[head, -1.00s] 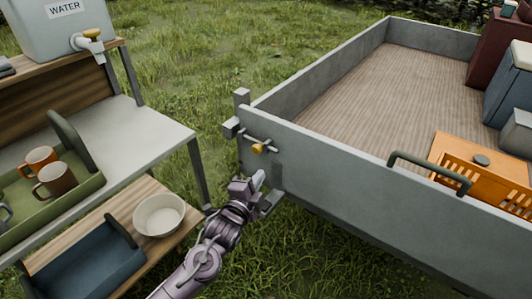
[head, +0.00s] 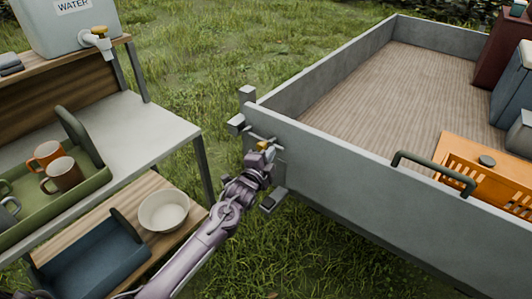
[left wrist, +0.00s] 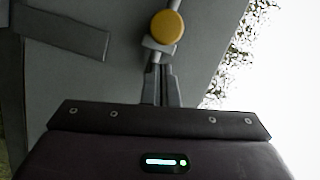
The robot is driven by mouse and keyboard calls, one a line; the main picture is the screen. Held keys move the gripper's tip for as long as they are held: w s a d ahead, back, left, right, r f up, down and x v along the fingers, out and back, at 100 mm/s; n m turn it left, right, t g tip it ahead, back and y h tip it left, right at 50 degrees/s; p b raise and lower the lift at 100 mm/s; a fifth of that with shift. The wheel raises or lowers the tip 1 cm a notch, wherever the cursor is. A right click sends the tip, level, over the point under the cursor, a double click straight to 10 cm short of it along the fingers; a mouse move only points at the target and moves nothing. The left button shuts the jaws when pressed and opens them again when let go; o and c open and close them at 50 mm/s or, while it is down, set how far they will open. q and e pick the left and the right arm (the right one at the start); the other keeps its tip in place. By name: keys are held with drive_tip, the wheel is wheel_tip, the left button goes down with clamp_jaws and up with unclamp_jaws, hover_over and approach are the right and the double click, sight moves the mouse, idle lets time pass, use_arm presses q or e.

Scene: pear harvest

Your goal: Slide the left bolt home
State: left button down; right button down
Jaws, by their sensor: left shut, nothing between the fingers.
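The left bolt (head: 255,138) is a thin grey rod on the outer face of the grey tailgate (head: 350,180), near its left corner. Its yellow knob (head: 262,146) shows just above my left gripper (head: 267,155). In the left wrist view the yellow knob (left wrist: 167,27) is a round disc just beyond the tips of my left gripper (left wrist: 160,82). The fingers are closed with nothing between them. They point at the bolt's mount, and I cannot tell whether they touch it. A grey corner block (head: 237,124) stands left of the rod. My right gripper is out of view.
A shelf table (head: 165,128) stands on the left, with a green tray (head: 95,183) of mugs, a white bowl (head: 163,211) and a blue tray (head: 90,265). An orange crate (head: 465,160) sits in the trailer bed. Grass lies open between table and trailer.

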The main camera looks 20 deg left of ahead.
sight(261, 138)
use_arm(q)
drive_tip(key=shift+w+a+f, duration=0.15)
drive_tip(key=shift+w+a, duration=0.05)
drive_tip(key=shift+a, duration=0.5)
drive_tip(key=a, duration=0.1)
drive_tip(key=w+a, duration=0.1)
drive_tip(key=a, duration=0.1)
drive_tip(key=a+b, duration=0.1)
drive_tip(key=shift+w+a, duration=0.25)
drive_tip(key=shift+w, duration=0.05)
